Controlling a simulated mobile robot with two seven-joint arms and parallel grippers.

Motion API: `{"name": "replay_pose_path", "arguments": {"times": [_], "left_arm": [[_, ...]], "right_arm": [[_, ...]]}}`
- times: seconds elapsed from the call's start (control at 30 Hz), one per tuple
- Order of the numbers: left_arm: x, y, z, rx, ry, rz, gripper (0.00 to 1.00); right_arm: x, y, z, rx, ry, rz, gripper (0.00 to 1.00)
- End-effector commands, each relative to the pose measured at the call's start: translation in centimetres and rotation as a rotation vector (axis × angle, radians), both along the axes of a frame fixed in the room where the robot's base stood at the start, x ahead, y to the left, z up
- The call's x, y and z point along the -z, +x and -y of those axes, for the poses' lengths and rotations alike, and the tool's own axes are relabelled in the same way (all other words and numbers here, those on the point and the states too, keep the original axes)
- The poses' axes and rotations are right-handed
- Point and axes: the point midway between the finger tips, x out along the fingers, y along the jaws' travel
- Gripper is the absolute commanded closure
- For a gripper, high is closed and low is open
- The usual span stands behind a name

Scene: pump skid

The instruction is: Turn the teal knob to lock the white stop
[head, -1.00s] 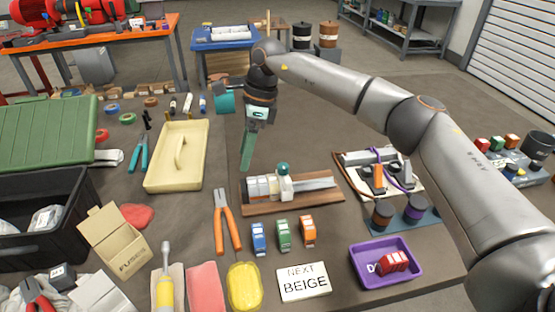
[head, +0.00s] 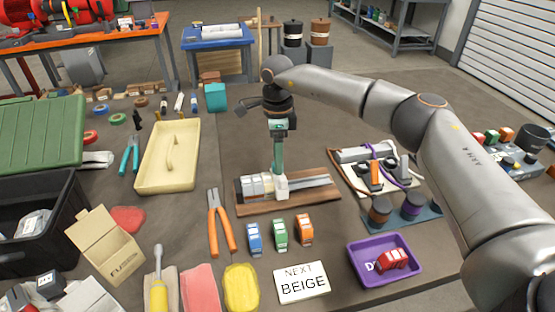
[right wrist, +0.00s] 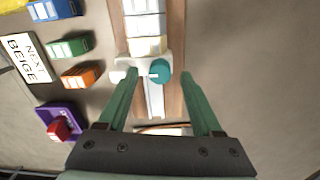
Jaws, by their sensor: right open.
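The white stop (head: 282,186) sits on a metal rail on a wooden board, against the right end of a row of pale blocks (head: 259,185). In the right wrist view, the teal knob (right wrist: 161,72) is on the white stop (right wrist: 136,65). The green fingers of my right gripper (right wrist: 159,77) are open, one on each side of the knob, with gaps visible. In the head view, my right gripper (head: 279,168) points down over the stop and its fingers hide the knob. My left gripper is not in view.
Blue, green and orange blocks (head: 280,233) stand in front of the board, beside a "NEXT BEIGE" card (head: 302,283). A purple tray (head: 365,277) holds a red block. Orange-handled pliers (head: 220,225) lie to the left. Bare mat lies behind the board.

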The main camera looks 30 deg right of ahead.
Motion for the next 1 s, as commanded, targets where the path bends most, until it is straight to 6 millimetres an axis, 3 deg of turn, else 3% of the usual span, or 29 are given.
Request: {"name": "replay_pose_path", "arguments": {"times": [0.13, 0.43, 1.0], "left_arm": [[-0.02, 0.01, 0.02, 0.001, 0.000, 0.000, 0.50], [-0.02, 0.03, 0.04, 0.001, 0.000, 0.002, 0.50], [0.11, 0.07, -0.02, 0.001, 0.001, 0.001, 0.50]], "right_arm": [[1.07, -0.05, -0.02, 0.000, 0.000, 0.000, 0.33], [1.24, -0.04, -0.04, 0.000, 0.001, 0.000, 0.33], [1.19, -0.03, -0.07, 0.000, 0.001, 0.000, 0.97]]}}
